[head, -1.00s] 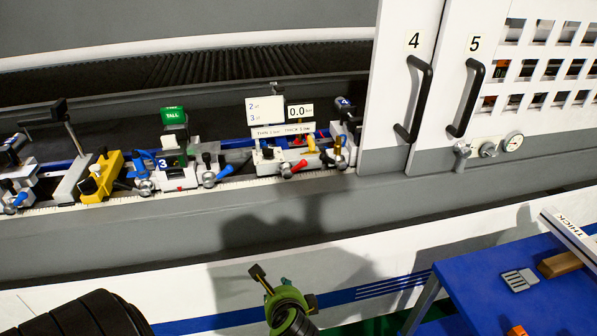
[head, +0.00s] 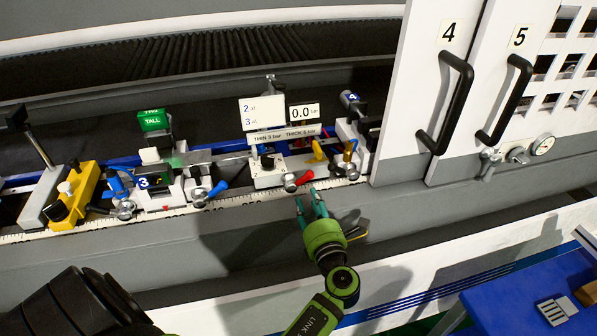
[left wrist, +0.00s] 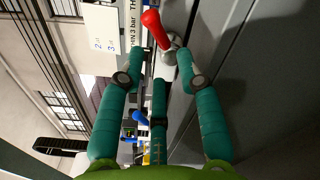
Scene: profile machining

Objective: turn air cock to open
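The air cock with a red handle (head: 300,181) sits on the front of the fixture bed, below a display reading 0.0 (head: 303,113). Its handle points to the right and slightly up in the head view. My left gripper (head: 309,194) reaches up to it from below. The fingertips (left wrist: 163,52) are apart on either side of the cock's metal body. Whether they touch it cannot be told. My right gripper is in neither view.
Blue-handled cocks (head: 217,189) stand to the left along the bed. A yellow block (head: 72,195) is farther left. Doors with black handles (head: 445,102) and a round gauge (head: 543,145) are at right. A blue table (head: 500,305) is at lower right.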

